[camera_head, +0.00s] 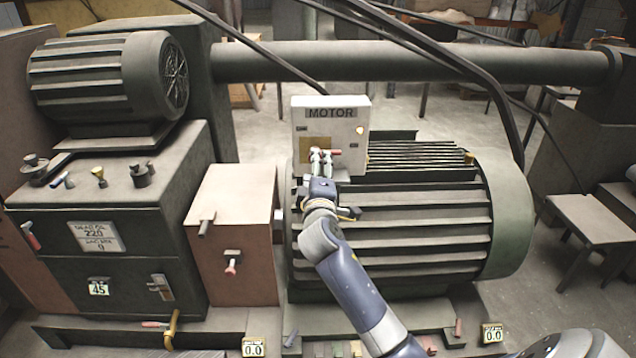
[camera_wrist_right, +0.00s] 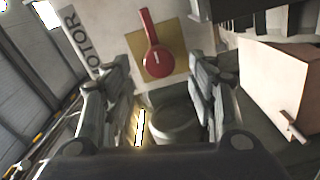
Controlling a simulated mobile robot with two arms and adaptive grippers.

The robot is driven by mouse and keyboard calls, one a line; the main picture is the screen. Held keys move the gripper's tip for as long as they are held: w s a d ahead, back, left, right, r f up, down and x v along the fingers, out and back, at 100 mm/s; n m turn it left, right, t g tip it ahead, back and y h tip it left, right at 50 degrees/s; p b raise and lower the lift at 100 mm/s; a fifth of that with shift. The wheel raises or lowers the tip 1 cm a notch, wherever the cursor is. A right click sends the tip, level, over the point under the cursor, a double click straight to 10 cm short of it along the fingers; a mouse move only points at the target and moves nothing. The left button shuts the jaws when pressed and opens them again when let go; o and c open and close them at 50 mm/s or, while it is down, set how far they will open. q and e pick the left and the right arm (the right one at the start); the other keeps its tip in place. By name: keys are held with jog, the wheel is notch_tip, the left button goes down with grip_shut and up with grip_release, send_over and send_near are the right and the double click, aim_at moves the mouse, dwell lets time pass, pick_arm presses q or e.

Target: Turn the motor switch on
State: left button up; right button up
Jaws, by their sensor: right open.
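The white motor box (camera_head: 348,120), labelled MOTOR, stands on the large ribbed motor in the head view. In the right wrist view its red switch (camera_wrist_right: 157,58) lies on a yellow plate (camera_wrist_right: 172,72), its narrow end toward the picture's top. A small red part of the switch (camera_head: 337,153) shows beside my fingers in the head view. My right gripper (camera_head: 321,154) is in front of the box's lower part. In the right wrist view the gripper (camera_wrist_right: 160,78) is open and empty, its fingers on either side below the switch. I see no contact. My left gripper is not in view.
A pinkish box (camera_head: 235,230) with small levers stands left of the motor (camera_head: 420,220). A dark cabinet (camera_head: 110,240) carries a smaller motor (camera_head: 100,80). A thick pipe (camera_head: 430,68) and black cables pass behind and above.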

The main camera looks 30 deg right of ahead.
jog(key=v, duration=0.6)
dwell(0.4)
jog(key=w+a+f+g+y, duration=0.1)
jog(key=a+f+g+y, duration=0.2)
jog(key=f, duration=1.6)
jog(key=s+a+f+g+y, duration=0.25)
jog(key=s+f, duration=0.25)
jog(key=f, duration=0.7)
jog(key=s+a+f+g+y, duration=0.1)
jog(key=s+a+f, duration=0.3)
jog(key=f, duration=0.8)
jog(key=s+a+f+m+g+y, duration=0.1)
jog(key=s+f+m+g, duration=0.1)
jog(key=s+f, duration=0.6)
jog(key=s+a+f+m+g, duration=0.1)
jog(key=s+f, duration=0.7)
jog(key=s, duration=1.2)
jog(key=s+a+f+m+g+y, duration=0.1)
jog(key=s+f+m+g, duration=0.2)
jog(key=s+f, duration=0.6)
jog(key=s+g, duration=0.2)
jog(key=s, duration=0.4)
jog(key=shift+a+m+y, duration=0.3)
jog(key=shift+a+y, duration=0.05)
jog(key=shift+a, duration=0.05)
